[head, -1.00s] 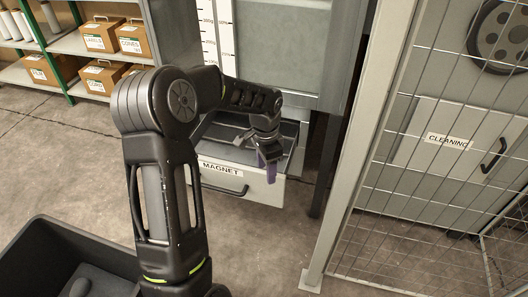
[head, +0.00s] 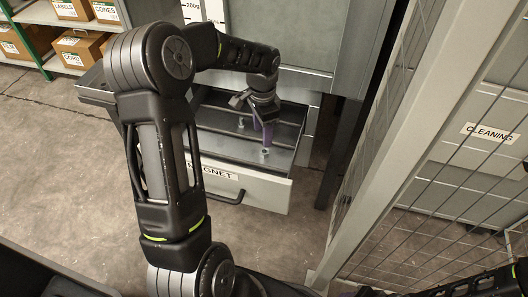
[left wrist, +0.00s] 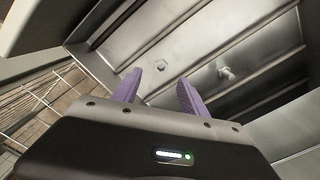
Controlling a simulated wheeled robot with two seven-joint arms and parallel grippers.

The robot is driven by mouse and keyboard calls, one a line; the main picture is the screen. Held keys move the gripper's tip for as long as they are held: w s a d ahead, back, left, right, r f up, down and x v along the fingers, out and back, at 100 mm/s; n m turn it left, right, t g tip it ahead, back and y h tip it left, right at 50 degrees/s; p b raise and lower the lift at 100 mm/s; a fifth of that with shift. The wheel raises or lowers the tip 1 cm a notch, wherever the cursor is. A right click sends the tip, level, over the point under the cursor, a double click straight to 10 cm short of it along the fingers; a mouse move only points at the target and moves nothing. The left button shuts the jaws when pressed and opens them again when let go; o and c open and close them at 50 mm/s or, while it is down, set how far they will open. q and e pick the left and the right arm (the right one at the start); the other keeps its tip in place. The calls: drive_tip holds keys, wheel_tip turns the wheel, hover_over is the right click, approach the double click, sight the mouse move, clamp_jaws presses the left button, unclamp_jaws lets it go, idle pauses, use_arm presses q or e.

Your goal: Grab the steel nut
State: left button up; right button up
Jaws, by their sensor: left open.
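An open drawer labelled MAGNET (head: 255,187) holds two small steel pieces. One piece (head: 265,152) lies near the front and another (head: 241,122) stands farther back. My right gripper is not in view.
The drawer's ridged floor and metal walls surround the pieces. A wire-mesh fence with a post (head: 370,170) stands right, before a CLEANING cabinet (head: 490,133). Shelves with cardboard boxes (head: 82,50) are at the upper left. The floor (head: 300,232) before the drawer is clear.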

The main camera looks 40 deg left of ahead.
sight(263, 152)
use_arm(q)
drive_tip(key=shift+w+a+f+b, duration=0.15)
drive_tip(key=shift+f+b, duration=0.15)
drive_tip(key=shift+f, duration=0.35)
drive_tip(key=shift+w, duration=0.15)
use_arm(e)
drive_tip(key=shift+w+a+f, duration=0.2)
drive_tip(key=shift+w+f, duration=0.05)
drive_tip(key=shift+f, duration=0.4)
use_arm(q)
drive_tip(key=shift+f, duration=1.3)
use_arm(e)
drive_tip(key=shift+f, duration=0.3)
use_arm(q)
drive_tip(key=shift+b, duration=0.3)
wheel_tip(263, 152, down, 5)
drive_tip(key=shift+f+b, duration=0.1)
drive_tip(key=shift+b, duration=0.65)
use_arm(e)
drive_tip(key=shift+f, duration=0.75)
